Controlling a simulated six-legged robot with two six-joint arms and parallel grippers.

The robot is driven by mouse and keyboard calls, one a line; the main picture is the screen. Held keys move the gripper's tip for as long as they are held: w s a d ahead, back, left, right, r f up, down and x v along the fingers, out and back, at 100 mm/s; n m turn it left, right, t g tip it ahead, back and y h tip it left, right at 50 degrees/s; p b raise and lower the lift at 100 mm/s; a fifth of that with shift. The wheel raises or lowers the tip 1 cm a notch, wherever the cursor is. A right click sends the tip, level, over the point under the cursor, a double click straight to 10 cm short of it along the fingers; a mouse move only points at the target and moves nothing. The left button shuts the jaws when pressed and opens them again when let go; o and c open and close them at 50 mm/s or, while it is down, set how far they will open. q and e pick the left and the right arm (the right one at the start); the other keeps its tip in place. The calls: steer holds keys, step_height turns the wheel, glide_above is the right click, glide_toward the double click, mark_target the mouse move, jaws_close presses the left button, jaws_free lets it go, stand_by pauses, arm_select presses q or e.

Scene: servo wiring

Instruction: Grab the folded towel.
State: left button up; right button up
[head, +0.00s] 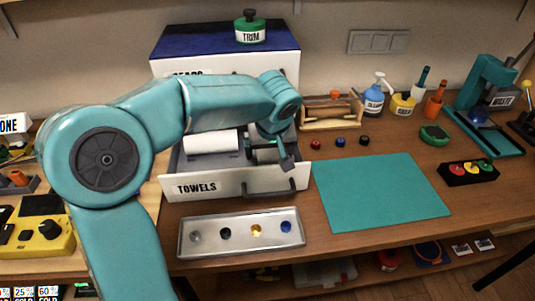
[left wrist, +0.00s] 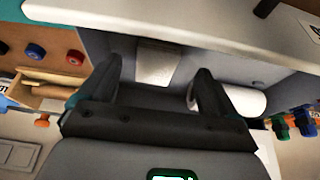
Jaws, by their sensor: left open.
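The drawer marked TOWELS (head: 235,184) is pulled open below the cabinet. My left gripper (head: 283,161) is over the right part of this drawer, pointing down. In the left wrist view its two fingers (left wrist: 158,70) are apart with nothing held between them. A pale grey, flat piece that looks like the folded towel (left wrist: 156,62) lies in the drawer beyond the fingertips, lined up with the gap. In the head view my gripper and arm hide it. A white roll (head: 212,141) lies in the drawer to the left; it also shows in the left wrist view (left wrist: 250,101). My right gripper is not seen.
A metal tray (head: 241,247) with several small round pieces stands in front of the drawer. A teal mat (head: 380,195) lies to the right, mostly clear. A wooden rack (head: 331,112) and bottles stand behind it. The drawer front has a dark handle (head: 268,188).

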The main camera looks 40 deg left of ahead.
mark_target(269, 158)
arm_select(q)
steer(key=x, duration=0.4)
steer(key=shift+w+f, duration=0.15)
steer(key=shift+f, duration=0.1)
steer(key=c, duration=1.1)
steer(key=shift+r, duration=0.1)
